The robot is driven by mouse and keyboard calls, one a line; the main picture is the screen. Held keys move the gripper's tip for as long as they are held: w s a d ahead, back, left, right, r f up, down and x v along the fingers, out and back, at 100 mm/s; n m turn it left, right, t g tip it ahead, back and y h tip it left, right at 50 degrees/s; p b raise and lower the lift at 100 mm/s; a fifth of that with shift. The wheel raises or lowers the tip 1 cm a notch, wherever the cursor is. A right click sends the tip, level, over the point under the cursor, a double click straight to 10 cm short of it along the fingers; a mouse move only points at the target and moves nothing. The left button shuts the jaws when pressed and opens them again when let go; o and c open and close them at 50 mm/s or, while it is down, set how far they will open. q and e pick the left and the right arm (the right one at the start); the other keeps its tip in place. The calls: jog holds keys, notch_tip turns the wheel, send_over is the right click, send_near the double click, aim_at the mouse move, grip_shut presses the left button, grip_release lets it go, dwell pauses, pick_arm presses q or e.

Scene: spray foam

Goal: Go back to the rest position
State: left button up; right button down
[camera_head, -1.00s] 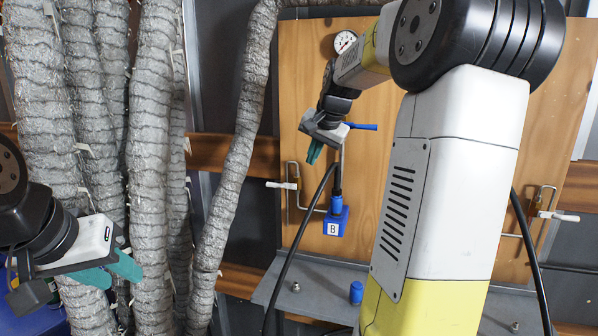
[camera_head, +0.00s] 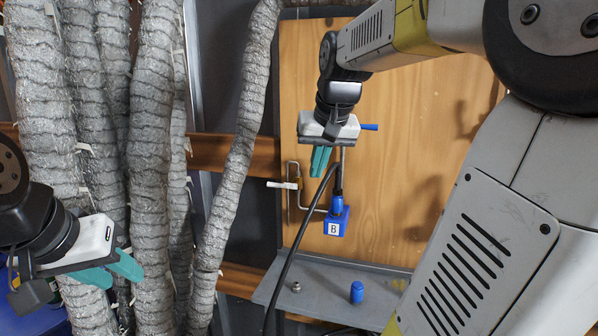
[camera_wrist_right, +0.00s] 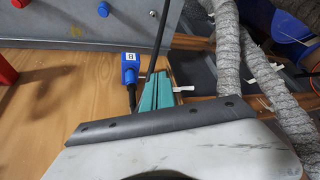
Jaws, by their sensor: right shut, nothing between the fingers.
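My right gripper (camera_head: 316,176) hangs in front of the wooden panel, teal fingers pointing down and pressed together, with nothing between them. Its shut fingers also show in the right wrist view (camera_wrist_right: 156,92). A blue block marked B (camera_head: 335,222) is below and a little right of the fingertips in the head view, apart from them. It also shows left of the fingers in the wrist view (camera_wrist_right: 130,69). My left gripper (camera_head: 124,281) is at the lower left near the grey wrapped pipes, its teal fingers apart and empty.
Grey wrapped pipes (camera_head: 152,180) stand at the left. The wooden panel (camera_head: 410,150) is behind my right arm, with a white-handled latch (camera_head: 283,185). A black cable (camera_head: 290,255) runs down past the block. A grey shelf (camera_head: 320,280) holds a blue cap (camera_head: 357,292).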

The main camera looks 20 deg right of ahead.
jog(key=s+a+f+n+y, duration=0.1)
jog(key=s+a+f, duration=0.3)
jog(key=s, duration=0.3)
jog(key=s+a+f+n+y, duration=0.1)
jog(key=s+a+f, duration=0.3)
jog(key=s, duration=0.3)
jog(key=shift+s+a+f+n+t, duration=0.2)
jog(key=shift+a+f+n+t, duration=0.1)
jog(key=shift+a+f, duration=0.15)
jog(key=shift+r, duration=0.1)
